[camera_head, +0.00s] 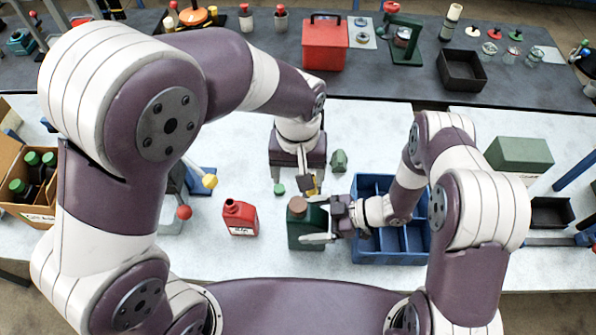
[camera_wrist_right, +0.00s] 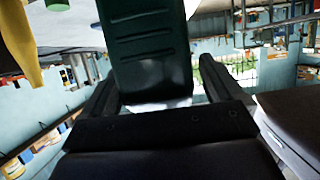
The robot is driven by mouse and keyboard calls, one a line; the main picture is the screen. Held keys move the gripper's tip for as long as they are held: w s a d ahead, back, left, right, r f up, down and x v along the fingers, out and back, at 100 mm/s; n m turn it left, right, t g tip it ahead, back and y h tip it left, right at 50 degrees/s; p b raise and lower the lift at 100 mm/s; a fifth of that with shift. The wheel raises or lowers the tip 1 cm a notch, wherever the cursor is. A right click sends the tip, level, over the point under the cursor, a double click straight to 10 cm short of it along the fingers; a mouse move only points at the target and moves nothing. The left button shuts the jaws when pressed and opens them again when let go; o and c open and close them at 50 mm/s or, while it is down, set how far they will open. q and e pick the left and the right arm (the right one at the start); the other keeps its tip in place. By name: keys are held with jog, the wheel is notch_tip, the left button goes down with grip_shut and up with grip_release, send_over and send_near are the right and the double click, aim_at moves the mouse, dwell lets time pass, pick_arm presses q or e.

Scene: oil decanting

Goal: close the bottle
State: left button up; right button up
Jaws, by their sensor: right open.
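A dark green bottle (camera_head: 306,228) stands upright on the light table, with a round brown top (camera_head: 297,206); whether this is a cap is unclear. My right gripper (camera_head: 318,226) is open beside the bottle, coming from the right. In the right wrist view the bottle (camera_wrist_right: 150,50) is between the two fingers (camera_wrist_right: 160,95), with a gap at the right finger. My left gripper (camera_head: 309,186) points down just behind the bottle, near a small yellow piece (camera_head: 312,191); whether it holds this is unclear. A small green cap (camera_head: 279,188) lies on the table left of it.
A red can (camera_head: 240,218) stands left of the bottle. A blue divided crate (camera_head: 372,256) is close on the right, under my right arm. A small dark green object (camera_head: 338,160) sits behind. A cardboard box (camera_head: 12,200) with green-capped bottles is far left.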

pick_arm(q)
notch_tip(320, 180, down, 4)
jog(key=b, duration=0.3)
jog(key=shift+b, duration=0.4)
pick_arm(e)
jog(key=v, duration=1.2)
jog(key=shift+d, duration=0.3)
